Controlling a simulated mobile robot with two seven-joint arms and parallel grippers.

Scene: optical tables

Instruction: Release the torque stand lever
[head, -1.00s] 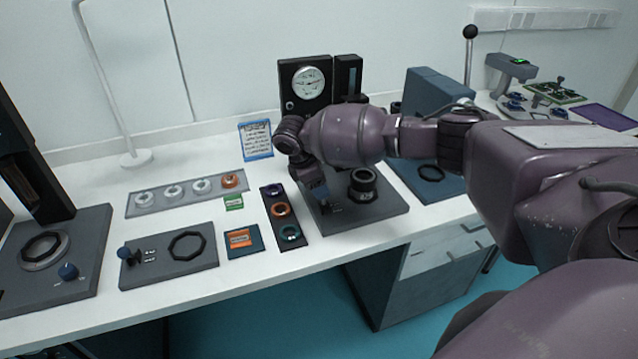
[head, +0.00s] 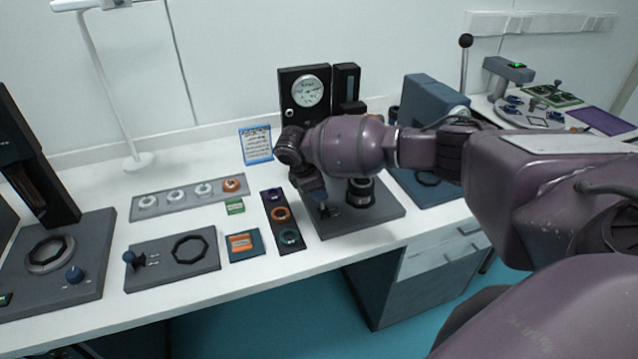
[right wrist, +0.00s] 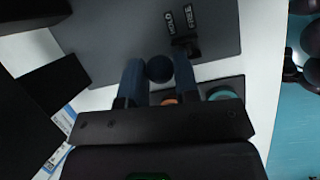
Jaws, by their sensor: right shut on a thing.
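The torque stand (head: 375,215) is a dark base plate with a round dial gauge (head: 308,91) on a black upright behind it. A black cylindrical fixture (head: 360,190) stands on the plate. My right gripper (head: 318,198) is at the plate's front left, over the lever, and partly hides it. In the right wrist view the lever's dark blue ball knob (right wrist: 159,68) sits between the two blue fingers of my right gripper (right wrist: 160,78), which is shut on it. A black lever mount (right wrist: 188,46) and white labels (right wrist: 180,18) show beside it. My left gripper is not in view.
Left of the stand lies a dark strip with coloured rings (head: 281,214). Further left are a plate with another knob and a black ring (head: 172,258), an orange-labelled block (head: 244,245) and a grey ring tray (head: 190,198). A blue-grey machine (head: 434,95) stands right of the stand.

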